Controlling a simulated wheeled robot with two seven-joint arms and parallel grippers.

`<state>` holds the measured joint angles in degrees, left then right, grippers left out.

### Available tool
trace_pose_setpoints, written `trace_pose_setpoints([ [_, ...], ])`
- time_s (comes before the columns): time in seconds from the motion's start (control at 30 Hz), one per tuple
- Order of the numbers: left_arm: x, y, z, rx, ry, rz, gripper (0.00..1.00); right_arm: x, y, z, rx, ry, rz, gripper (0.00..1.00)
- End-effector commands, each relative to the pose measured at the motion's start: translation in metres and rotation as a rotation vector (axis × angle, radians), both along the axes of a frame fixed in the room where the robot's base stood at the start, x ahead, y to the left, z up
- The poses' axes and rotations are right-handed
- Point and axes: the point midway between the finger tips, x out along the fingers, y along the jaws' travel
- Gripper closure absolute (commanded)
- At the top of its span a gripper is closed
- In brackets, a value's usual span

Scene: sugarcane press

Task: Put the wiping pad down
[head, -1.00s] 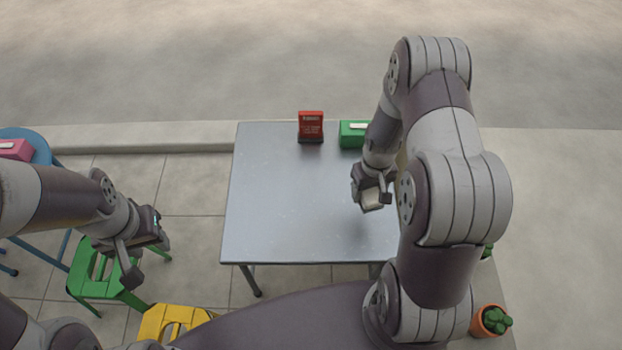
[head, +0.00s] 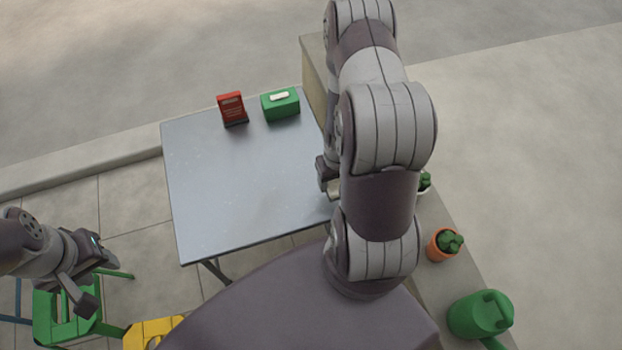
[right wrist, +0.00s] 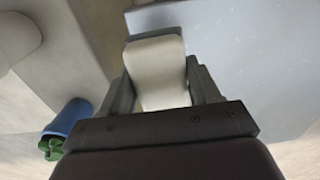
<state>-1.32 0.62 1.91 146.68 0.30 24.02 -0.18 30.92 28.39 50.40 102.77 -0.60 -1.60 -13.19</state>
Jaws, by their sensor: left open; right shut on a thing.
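The cream wiping pad (right wrist: 158,70) is between the fingers of my right gripper (right wrist: 160,85) in the right wrist view. The right gripper is shut on it. In the head view, the right gripper (head: 328,178) is over the right edge of the grey metal table (head: 235,175), and my own arm hides much of it. The pad cannot be made out there. In the right wrist view, the table (right wrist: 245,60) lies to the right of the pad. My left gripper (head: 96,279) is open and empty at the lower left, above a green stool (head: 55,318).
A red box (head: 231,107) and a green tissue box (head: 280,104) stand at the table's far edge. A concrete ledge (head: 435,285) runs along the right, with a potted cactus (head: 444,245) and a green watering can (head: 480,315). A yellow stool (head: 150,331) is at the bottom. The table's middle is clear.

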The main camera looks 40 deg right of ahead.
Motion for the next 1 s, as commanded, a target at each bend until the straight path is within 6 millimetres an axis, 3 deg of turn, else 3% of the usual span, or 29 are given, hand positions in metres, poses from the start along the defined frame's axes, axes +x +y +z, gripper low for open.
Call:
trace_pose_setpoints([
  [0.1,0.000,0.000,-0.007,0.000,0.000,0.000,0.57,0.027,0.009,-0.020,0.000,0.001,0.005,0.72],
  [0.3,0.000,0.000,-0.011,0.000,0.000,0.000,0.57,0.051,0.016,-0.033,0.000,0.001,0.001,0.72],
  [0.6,0.000,0.000,-0.023,0.000,0.000,0.000,0.57,0.053,0.016,-0.075,0.001,0.002,0.000,0.72],
  [0.93,0.000,0.000,-0.025,0.000,0.000,0.000,0.57,0.053,0.016,-0.078,0.000,0.001,0.000,0.72],
  [0.97,0.000,0.000,-0.024,0.000,0.000,0.000,0.57,0.053,0.016,-0.077,0.000,0.001,0.000,0.32],
  [1.0,0.000,0.000,-0.024,0.000,0.000,0.000,0.57,0.053,0.016,-0.076,0.000,0.001,0.000,0.19],
])
